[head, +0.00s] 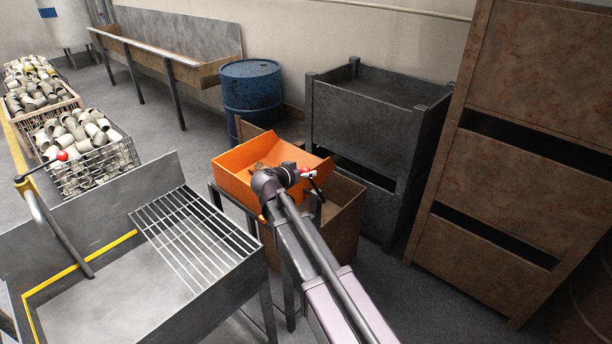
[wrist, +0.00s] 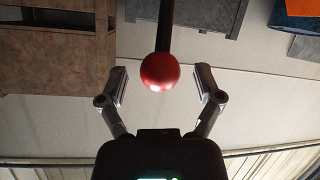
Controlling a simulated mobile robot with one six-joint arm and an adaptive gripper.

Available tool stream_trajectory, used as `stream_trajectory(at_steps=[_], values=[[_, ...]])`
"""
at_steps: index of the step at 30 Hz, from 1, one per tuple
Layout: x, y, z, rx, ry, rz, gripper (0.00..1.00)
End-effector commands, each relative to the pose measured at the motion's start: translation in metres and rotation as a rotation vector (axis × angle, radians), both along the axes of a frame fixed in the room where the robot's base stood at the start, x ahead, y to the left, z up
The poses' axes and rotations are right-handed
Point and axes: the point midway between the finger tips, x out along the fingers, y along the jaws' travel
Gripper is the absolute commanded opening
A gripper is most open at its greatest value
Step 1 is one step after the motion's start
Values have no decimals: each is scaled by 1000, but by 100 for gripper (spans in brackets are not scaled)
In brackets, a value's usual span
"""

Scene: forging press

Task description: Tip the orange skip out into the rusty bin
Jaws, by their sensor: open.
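The rusty bin (head: 345,225) stands behind and to the right of the skip, lower, partly hidden by the skip and my arm. My gripper (head: 312,182) is at the skip's right side, small in the head view. In the wrist view my gripper (wrist: 160,75) is open, with a red ball knob (wrist: 159,73) on a dark rod between its fingers. Clear gaps show on both sides of the knob. An orange corner (wrist: 300,7) shows top right.
A steel bench with a slatted grate (head: 195,240) and a red-knobbed lever (head: 62,156) stands at the left. A blue drum (head: 251,90), grey stacked bins (head: 365,115) and tall rusty stacked bins (head: 530,130) stand behind. Floor at the lower right is clear.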

Motion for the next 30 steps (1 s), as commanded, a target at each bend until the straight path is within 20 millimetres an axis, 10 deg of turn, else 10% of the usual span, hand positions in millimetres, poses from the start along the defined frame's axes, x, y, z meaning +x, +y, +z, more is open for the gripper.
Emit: stream_trajectory(at_steps=[14,23,30], values=[[7,-4,-3,0,0,0,84],[7,-4,-3,0,0,0,0],[7,-5,-2,1,4,-2,0]])
